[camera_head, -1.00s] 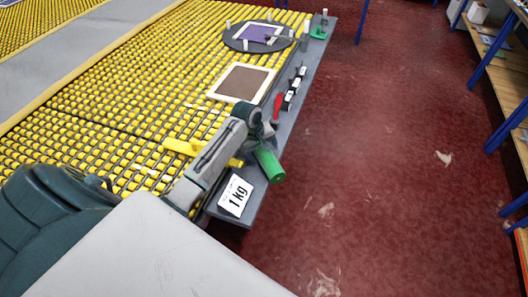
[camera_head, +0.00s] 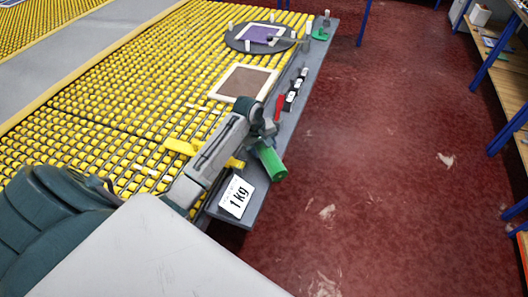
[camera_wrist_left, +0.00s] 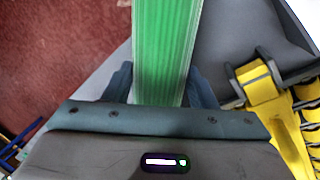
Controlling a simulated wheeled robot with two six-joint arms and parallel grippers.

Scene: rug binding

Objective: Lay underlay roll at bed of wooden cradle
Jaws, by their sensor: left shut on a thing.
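The green underlay roll (camera_head: 270,163) is in my left gripper (camera_head: 262,143), over the grey edge strip of the conveyor table. In the left wrist view the roll (camera_wrist_left: 165,50) runs away between the two dark fingers, which are shut on it. A yellow holder (camera_head: 180,147) lies partly hidden behind my left arm. It also shows at the right of the left wrist view (camera_wrist_left: 262,90), apart from the roll. My right gripper is not in view.
A white card marked 1 kg (camera_head: 236,197) lies at the near corner. A red-handled tool (camera_head: 278,106) and dark blocks (camera_head: 291,98) lie along the grey strip (camera_head: 304,85). A brown framed mat (camera_head: 243,82) and a round dark plate (camera_head: 243,40) sit farther back.

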